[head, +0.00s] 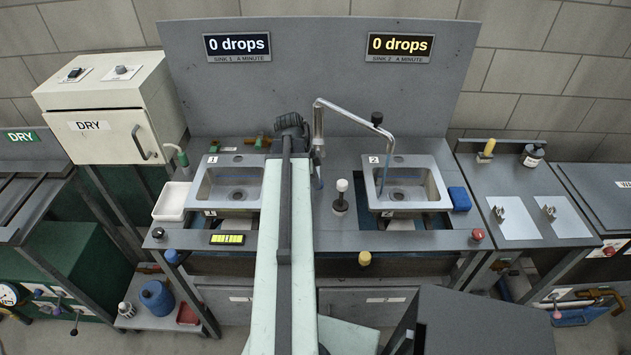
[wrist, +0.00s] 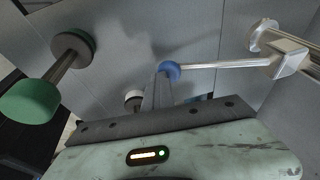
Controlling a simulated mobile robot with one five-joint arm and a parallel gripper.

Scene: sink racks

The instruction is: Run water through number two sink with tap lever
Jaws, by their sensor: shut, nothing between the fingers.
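The number two sink (head: 437,187) is a steel basin on the right of the bench, marked with a 2. A curved steel spout (head: 345,109) ends above it, and a thin bluish line shows below the spout's end; I cannot tell if it is water. In the wrist view, a silver lever with a blue round end (wrist: 170,70) lies right at the tips of my gripper (wrist: 158,80); I cannot tell whether they touch. My gripper is shut and empty.
Sink one (head: 200,190) is left of my arm. A display (head: 399,46) over sink two reads 0 drops. A green-ended knob (wrist: 35,101) stands left in the wrist view. A blue sponge-like block (head: 459,198) lies right of sink two.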

